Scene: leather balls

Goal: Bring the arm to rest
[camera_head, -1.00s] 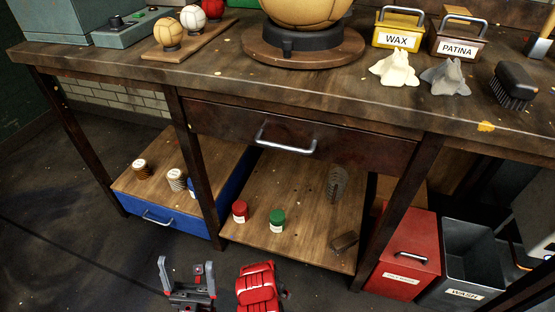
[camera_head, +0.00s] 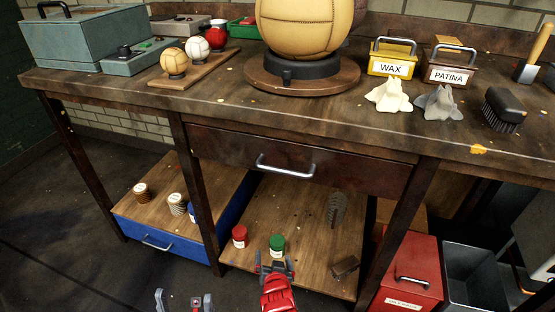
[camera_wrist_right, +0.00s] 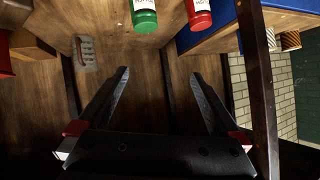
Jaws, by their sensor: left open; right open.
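My left gripper (camera_head: 183,300) is at the bottom edge of the head view, in front of the bench, its fingers apart with nothing between them. My right gripper (camera_head: 275,266) is in front of the lower shelf, just below the green jar (camera_head: 277,244) in the picture. In the right wrist view the right gripper (camera_wrist_right: 160,75) has its fingers wide apart and empty. The green jar (camera_wrist_right: 145,14) and the red jar (camera_wrist_right: 199,13) lie beyond its fingertips, clear of them. The rest of my left arm is out of view.
The bench top (camera_head: 130,89) holds a large tan ball (camera_head: 298,28) on a stand, wax (camera_head: 391,66) and patina (camera_head: 449,71) boxes and a brush (camera_head: 502,107). A drawer (camera_head: 225,150) with a metal handle hangs above the lower shelf (camera_head: 305,225). Red (camera_head: 408,262) and grey bins stand right.

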